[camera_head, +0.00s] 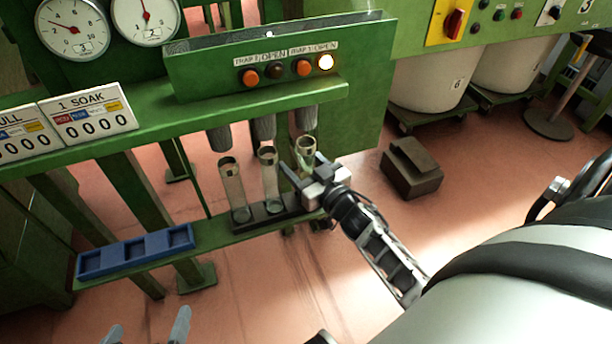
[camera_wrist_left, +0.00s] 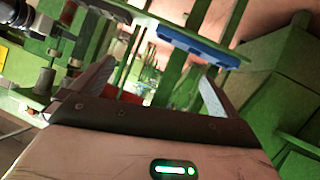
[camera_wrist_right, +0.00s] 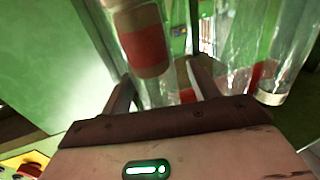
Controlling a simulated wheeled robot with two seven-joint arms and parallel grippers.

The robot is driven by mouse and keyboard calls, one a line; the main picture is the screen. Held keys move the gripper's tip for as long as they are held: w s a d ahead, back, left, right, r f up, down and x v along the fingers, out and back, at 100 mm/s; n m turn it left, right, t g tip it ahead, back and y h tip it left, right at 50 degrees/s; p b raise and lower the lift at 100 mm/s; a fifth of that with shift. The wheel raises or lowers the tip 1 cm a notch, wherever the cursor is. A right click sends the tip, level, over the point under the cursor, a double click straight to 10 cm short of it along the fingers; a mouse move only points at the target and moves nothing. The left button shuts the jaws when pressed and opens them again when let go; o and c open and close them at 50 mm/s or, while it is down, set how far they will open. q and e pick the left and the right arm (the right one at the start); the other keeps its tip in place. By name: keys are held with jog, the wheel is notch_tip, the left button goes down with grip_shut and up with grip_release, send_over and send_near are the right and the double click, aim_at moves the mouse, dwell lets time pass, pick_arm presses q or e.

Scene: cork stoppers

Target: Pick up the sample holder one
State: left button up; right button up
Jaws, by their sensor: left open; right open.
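Three clear glass tubes, the likely sample holders, stand on the machine's lower shelf: a left one (camera_head: 232,188), a middle one (camera_head: 269,182) and a right one (camera_head: 306,146). I cannot tell which is number one. My right gripper (camera_head: 305,166) is open at the right tube, partly hiding it. In the right wrist view, a glass tube (camera_wrist_right: 158,92) with red showing stands between the open fingers (camera_wrist_right: 160,88). I cannot tell whether they touch it. My left gripper (camera_head: 147,331) is open and empty at the bottom left, away from the tubes.
Grey cylindrical heads (camera_head: 264,127) hang above the tubes. A blue tray (camera_head: 137,252) with compartments lies on the shelf at left; it also shows in the left wrist view (camera_wrist_left: 200,47). The green panel (camera_head: 372,48) stands above. A dark block (camera_head: 411,168) lies on the floor.

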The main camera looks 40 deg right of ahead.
jog(key=shift+w, duration=0.15)
jog(key=c, duration=1.1)
